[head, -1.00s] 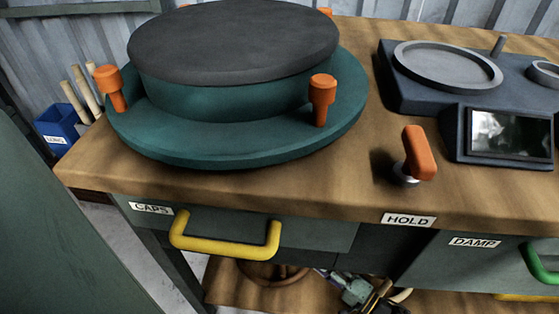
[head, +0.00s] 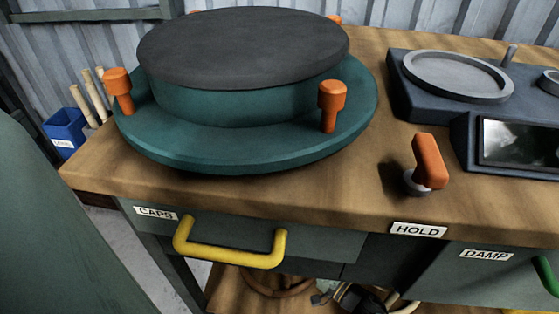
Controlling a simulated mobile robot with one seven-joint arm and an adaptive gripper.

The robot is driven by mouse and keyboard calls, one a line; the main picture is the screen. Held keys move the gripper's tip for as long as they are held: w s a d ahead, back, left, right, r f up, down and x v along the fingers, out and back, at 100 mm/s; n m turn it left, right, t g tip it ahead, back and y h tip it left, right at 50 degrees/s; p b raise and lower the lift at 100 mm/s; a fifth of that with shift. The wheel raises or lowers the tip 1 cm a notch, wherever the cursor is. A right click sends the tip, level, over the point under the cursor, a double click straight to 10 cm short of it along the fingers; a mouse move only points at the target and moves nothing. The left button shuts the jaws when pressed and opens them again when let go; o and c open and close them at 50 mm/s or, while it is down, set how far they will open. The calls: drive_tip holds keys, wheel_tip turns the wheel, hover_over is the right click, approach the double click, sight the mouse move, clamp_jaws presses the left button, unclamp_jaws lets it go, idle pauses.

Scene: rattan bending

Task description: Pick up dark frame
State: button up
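A dark brown round frame (head: 270,284) lies on the lower wooden shelf under the bench, below the yellow drawer handle. A dark piece with pale bits (head: 350,298), which looks like the end of my arm, shows at the bottom edge to the right of the frame. It is mostly cut off, so I cannot tell how the fingers stand or whether they touch anything. A lighter curved rim shows just right of it.
A green round press (head: 245,145) with a black top and orange knobs stands on the bench. An orange lever (head: 428,160) and a dark device with a screen (head: 520,141) are to its right. The CAPS drawer with a yellow handle (head: 230,257) overhangs the shelf.

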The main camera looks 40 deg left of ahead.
drive_tip(key=shift+c, duration=0.3)
clamp_jaws()
idle(0.6)
drive_tip(key=shift+r, duration=0.1)
